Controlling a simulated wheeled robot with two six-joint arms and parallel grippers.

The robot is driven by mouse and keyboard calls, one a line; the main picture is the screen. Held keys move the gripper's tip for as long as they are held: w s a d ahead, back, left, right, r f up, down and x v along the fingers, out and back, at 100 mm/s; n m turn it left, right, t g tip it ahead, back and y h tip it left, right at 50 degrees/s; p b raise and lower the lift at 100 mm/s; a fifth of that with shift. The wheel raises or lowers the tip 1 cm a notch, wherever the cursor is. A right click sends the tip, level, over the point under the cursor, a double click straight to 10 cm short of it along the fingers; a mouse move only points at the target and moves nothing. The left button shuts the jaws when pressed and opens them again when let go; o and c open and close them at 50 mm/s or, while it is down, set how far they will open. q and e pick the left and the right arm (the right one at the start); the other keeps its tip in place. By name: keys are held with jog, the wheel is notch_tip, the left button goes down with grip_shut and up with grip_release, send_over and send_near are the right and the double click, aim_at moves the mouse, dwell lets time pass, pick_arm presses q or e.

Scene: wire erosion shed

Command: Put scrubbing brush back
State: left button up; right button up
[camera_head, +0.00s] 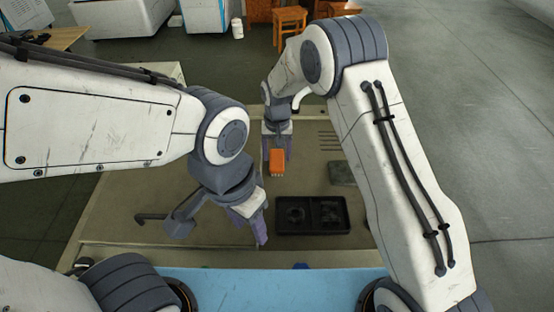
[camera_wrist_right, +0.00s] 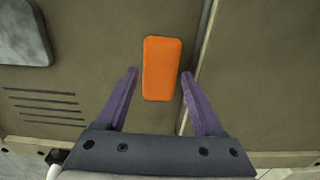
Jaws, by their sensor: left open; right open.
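The scrubbing brush has an orange back and stands out on the brown work surface. In the head view the brush (camera_head: 277,161) is just below my right gripper (camera_head: 277,150). In the right wrist view the brush (camera_wrist_right: 162,68) lies between and partly beyond the two purple fingertips of my right gripper (camera_wrist_right: 160,72), with a gap on each side. The right gripper is open and empty. My left gripper (camera_head: 254,222) is open and empty, lower down over the surface, left of the black tray (camera_head: 312,228).
The black tray has two compartments with dark contents. A grey flat block (camera_head: 341,173) and several dark slots (camera_head: 330,141) are on the right of the surface. A dark bar (camera_head: 152,217) is at left. A blue strip (camera_head: 240,283) runs along the near edge.

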aim_at(277, 159)
notch_tip(277, 159, up, 9)
jog(key=b, duration=0.2)
jog(key=s+r+n, duration=0.2)
jog(key=s+r, duration=0.2)
jog(key=s, duration=0.4)
jog(key=s+r+n, duration=0.2)
jog(key=s+r, duration=0.2)
jog(key=s, duration=0.4)
jog(key=s+d+n+y, duration=0.1)
jog(key=s+d+n, duration=0.2)
jog(key=s, duration=1.3)
jog(key=shift+d+f, duration=0.3)
jog(key=shift+d, duration=0.6)
